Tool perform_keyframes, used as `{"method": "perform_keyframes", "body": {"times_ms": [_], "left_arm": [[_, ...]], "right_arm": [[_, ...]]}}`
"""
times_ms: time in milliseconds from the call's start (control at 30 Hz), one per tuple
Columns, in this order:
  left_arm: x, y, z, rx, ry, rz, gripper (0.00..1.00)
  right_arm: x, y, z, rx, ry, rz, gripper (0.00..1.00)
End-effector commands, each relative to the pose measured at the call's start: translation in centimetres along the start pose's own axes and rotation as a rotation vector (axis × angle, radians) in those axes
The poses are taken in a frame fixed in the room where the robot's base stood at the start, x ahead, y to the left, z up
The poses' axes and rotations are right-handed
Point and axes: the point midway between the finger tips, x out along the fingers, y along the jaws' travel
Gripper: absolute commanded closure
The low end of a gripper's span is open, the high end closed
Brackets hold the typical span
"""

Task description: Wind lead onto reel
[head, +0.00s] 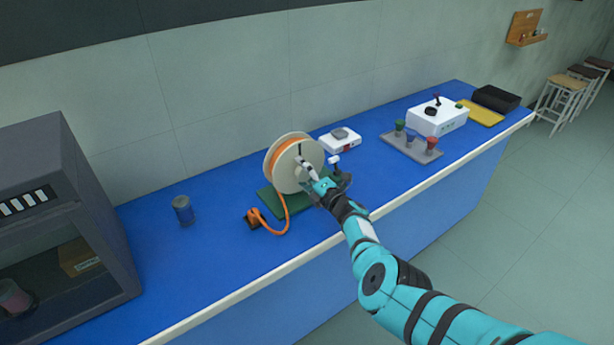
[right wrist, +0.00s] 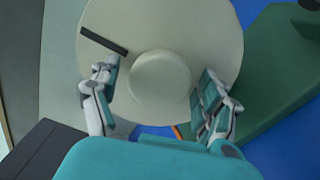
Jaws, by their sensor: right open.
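A cream reel (head: 284,176) wound with orange lead stands upright on a green base (head: 268,199) on the blue bench. The loose orange lead (head: 284,217) hangs from the reel and curves over the bench to an orange and dark plug (head: 253,219). My right gripper (head: 310,168) is at the reel's front face. In the right wrist view the right gripper (right wrist: 158,95) is open, with its fingers on either side of the reel's round hub (right wrist: 160,80). A dark bar (right wrist: 104,42) lies on the reel's face near the left finger. I cannot tell whether the fingers touch the reel. My left gripper is not in view.
A small white scale (head: 340,140) is behind the reel. A grey tray (head: 408,148), a white instrument (head: 437,118) and a black tray (head: 496,98) are to the right. Bare bench lies between can and reel.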

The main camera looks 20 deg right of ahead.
Motion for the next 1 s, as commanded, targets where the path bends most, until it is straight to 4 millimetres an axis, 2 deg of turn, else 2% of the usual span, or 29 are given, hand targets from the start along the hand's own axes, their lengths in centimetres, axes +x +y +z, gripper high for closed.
{"method": "perform_keyframes", "body": {"times_ms": [167, 467, 800, 1000], "left_arm": [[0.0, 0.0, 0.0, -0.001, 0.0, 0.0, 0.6], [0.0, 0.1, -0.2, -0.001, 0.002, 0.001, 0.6], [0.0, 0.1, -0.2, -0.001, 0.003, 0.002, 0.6], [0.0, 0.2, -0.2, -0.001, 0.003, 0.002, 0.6]], "right_arm": [[-0.6, -0.2, 0.0, -0.003, -0.001, -0.002, 0.21], [-3.2, -0.1, -0.1, -0.005, 0.0, -0.001, 0.21], [-8.5, -0.1, -0.1, -0.001, -0.001, -0.002, 0.21], [-11.1, -0.1, -0.1, 0.001, 0.001, -0.001, 0.21]]}}
